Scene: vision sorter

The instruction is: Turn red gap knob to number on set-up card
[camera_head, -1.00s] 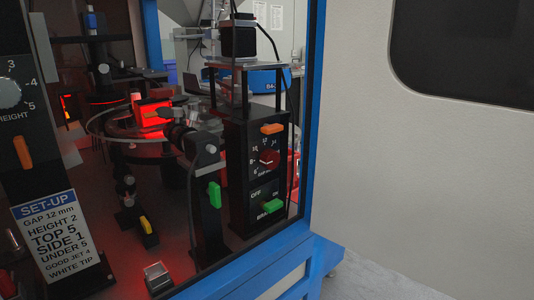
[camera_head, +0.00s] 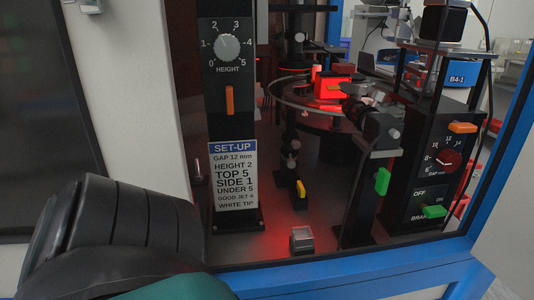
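The red gap knob (camera_head: 446,160) sits on a black panel at the right, inside the machine's opening. Numbers from about 6 to 14 ring it, with "GAP mm" below; its pointer setting is too small to tell. The set-up card (camera_head: 232,175) is on the black column at centre left and reads GAP 12 mm, HEIGHT 2, TOP 5, SIDE 1, UNDER 5, GOOD JET 4, WHITE TIP. Neither of my grippers is in view. A dark link of my arm fills the lower left.
A grey height knob (camera_head: 227,47) is above the card. An orange lever (camera_head: 462,127) and a green brake switch (camera_head: 434,211) flank the gap knob. A green-handled clamp (camera_head: 382,181) stands left of it. A blue frame edge (camera_head: 350,268) runs along the front.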

